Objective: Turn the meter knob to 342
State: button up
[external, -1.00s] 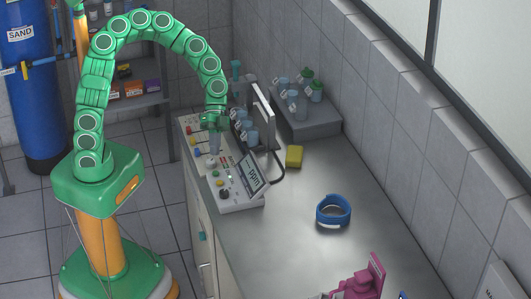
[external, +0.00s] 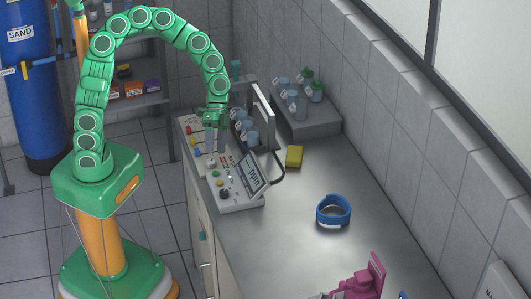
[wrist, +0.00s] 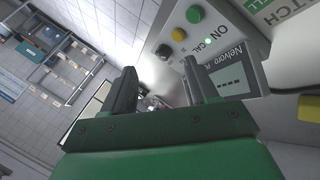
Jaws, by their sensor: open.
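The meter (external: 240,203) is a light-coloured box on the near-left edge of the bench, with a tilted screen (external: 257,175) reading "ppm". Its small black knob (external: 225,194) sits at the front, beside a yellow and a green button. In the wrist view the dark knob (wrist: 163,52) shows between and beyond the fingertips, near "ON" and "CAL" lettering; its pointer is too small to read. The meter's display (wrist: 229,79) shows dashes. My gripper (external: 213,152) is open and empty, fingers down, above the panels behind the knob. Its fingers show in the wrist view (wrist: 160,68).
Other panels with coloured buttons (external: 195,143) line the bench edge behind the meter. Labelled bottles (external: 250,137) stand beside an upright frame (external: 263,115). A yellow block (external: 294,156) and a blue ring (external: 333,210) lie to the right.

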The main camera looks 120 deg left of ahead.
jog(key=n+y, duration=0.1)
jog(key=n, duration=0.1)
jog(key=n+g+y, duration=0.3)
jog(key=n+y, duration=0.3)
jog(key=n, duration=0.9)
send_near(224, 191)
jog(key=shift+a+f, duration=0.15)
jog(key=shift+a, duration=0.15)
jog(key=shift+d+f+n, duration=0.45)
jog(key=shift+n, duration=0.05)
jog(key=shift+f, duration=3.85)
jog(key=shift+w, duration=0.1)
jog(key=shift+c, duration=0.4)
jog(key=c, duration=1)
